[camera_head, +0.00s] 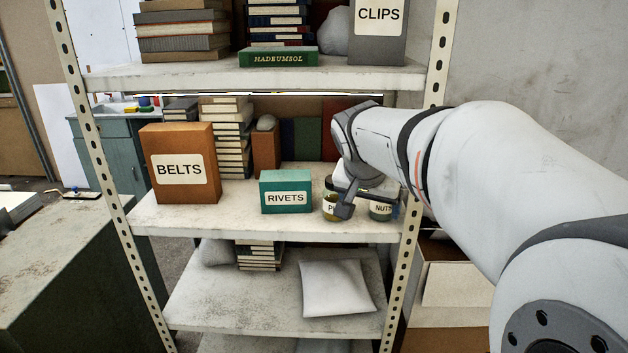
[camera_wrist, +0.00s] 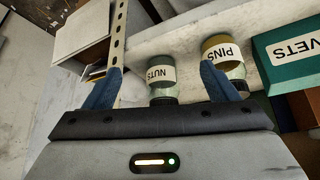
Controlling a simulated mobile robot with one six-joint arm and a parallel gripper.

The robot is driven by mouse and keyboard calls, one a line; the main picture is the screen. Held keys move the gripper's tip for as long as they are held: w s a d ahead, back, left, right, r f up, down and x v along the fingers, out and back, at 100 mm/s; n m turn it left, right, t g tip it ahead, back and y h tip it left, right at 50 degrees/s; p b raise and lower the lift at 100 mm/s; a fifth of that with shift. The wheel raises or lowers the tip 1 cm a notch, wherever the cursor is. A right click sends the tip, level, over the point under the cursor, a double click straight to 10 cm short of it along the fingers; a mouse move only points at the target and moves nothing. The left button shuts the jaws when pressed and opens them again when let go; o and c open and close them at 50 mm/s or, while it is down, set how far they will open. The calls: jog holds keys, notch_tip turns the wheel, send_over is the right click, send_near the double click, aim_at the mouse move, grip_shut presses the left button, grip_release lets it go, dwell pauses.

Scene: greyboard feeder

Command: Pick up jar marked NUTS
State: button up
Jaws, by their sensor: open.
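The jar marked NUTS (camera_head: 381,210) stands on the middle shelf near its right end, partly hidden by my gripper in the head view. In the wrist view the NUTS jar (camera_wrist: 162,79) shows upside down, a green-tinted jar with a white label, between my fingers and a little beyond the gripper's palm edge. My gripper (camera_wrist: 165,82) is open and empty, with its blue fingers apart. In the head view my gripper (camera_head: 368,203) is at the jars. The jar marked PINS (camera_wrist: 225,55) stands beside the NUTS jar, close to one finger.
A green RIVETS box (camera_head: 286,192) and an orange BELTS box (camera_head: 180,165) stand left of the jars on the middle shelf (camera_head: 240,220). A perforated rack post (camera_head: 408,235) is close on the right. The shelf above holds books and a CLIPS box (camera_head: 378,35).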

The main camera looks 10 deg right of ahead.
jog(key=w+d+f, duration=0.1)
jog(key=w+d, duration=0.1)
jog(key=w, duration=0.1)
jog(key=w+d+f+p, duration=0.1)
jog(key=w+d+f, duration=0.1)
jog(key=w+d, duration=0.1)
jog(key=w+d+f, duration=0.1)
jog(key=w+d, duration=0.1)
jog(key=w, duration=0.1)
jog(key=shift+w+d+f+p, duration=0.2)
jog(key=shift+p, duration=0.15)
jog(key=c, duration=1.3)
jog(key=shift+r, duration=0.1)
